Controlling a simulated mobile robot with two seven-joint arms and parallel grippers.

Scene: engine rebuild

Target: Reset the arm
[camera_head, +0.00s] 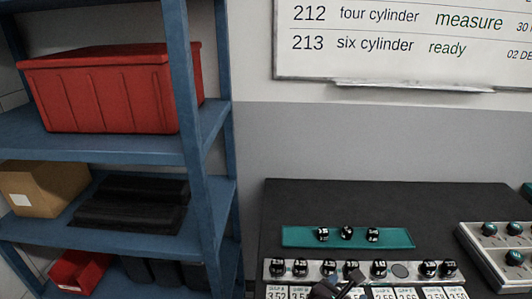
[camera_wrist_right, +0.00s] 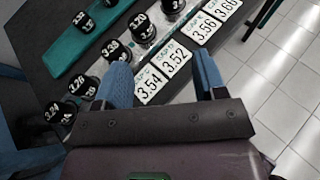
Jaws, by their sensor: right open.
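My right gripper shows in the right wrist view (camera_wrist_right: 162,80) with its two blue fingers spread apart and nothing between them. Number cards on the dark bench lie beyond and between the fingers. A dark shape at the bottom edge of the head view, in front of the pale rack (camera_head: 400,271), looks like part of this gripper, but only a little of it shows. My left gripper is in neither view.
The rack holds several black numbered pieces and one empty round spot. A teal tray (camera_head: 292,238) behind it holds three more. Number cards (camera_head: 383,293) lie in front. A grey case (camera_head: 490,262) stands right. A blue shelf (camera_head: 190,130) with a red bin (camera_head: 110,90) stands left.

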